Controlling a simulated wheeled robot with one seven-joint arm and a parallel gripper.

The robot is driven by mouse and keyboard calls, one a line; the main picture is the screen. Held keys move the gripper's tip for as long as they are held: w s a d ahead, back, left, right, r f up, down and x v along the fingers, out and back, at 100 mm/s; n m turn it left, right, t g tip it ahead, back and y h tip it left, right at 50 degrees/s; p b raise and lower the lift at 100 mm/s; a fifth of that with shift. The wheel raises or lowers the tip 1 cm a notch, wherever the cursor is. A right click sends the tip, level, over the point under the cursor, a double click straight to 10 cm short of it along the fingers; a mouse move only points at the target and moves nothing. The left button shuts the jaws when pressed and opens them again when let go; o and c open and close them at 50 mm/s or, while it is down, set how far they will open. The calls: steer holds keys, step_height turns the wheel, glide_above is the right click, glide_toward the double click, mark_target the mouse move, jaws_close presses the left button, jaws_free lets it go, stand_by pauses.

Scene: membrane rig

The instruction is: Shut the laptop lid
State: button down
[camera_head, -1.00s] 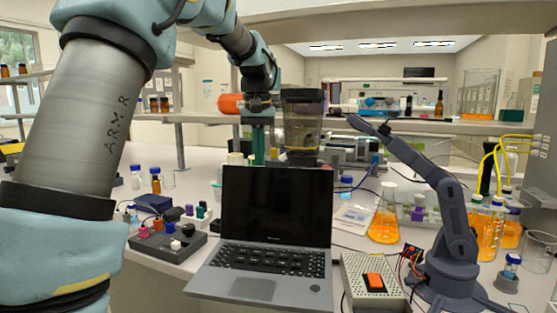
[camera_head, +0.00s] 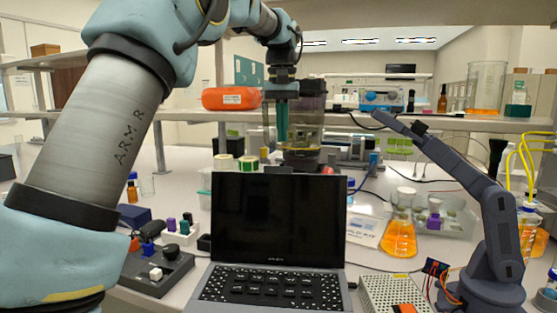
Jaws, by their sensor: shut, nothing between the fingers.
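The laptop stands open on the bench, facing me. Its dark lid (camera_head: 278,220) is raised nearly upright, and the keyboard base (camera_head: 270,289) lies flat in front of it, cut off by the bottom edge of the view. My gripper (camera_head: 282,138) hangs from my arm with its teal fingers pointing down. The fingers are shut with nothing between them. In the picture they are above the middle of the lid's top edge, apart from it. I cannot tell exactly how far behind the lid they are.
A small dark grey robot arm (camera_head: 478,206) stands to the right, beside a metal box (camera_head: 390,293) and an orange-filled flask (camera_head: 399,238). A black control box (camera_head: 157,268) is left of the laptop. A clear vessel (camera_head: 304,135) and a shelf are behind my gripper.

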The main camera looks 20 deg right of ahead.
step_height(320, 180, down, 7)
steer(key=s+a+p, duration=0.1)
steer(key=s+p, duration=0.1)
steer(key=shift+s+a, duration=0.35)
stand_by(0.4)
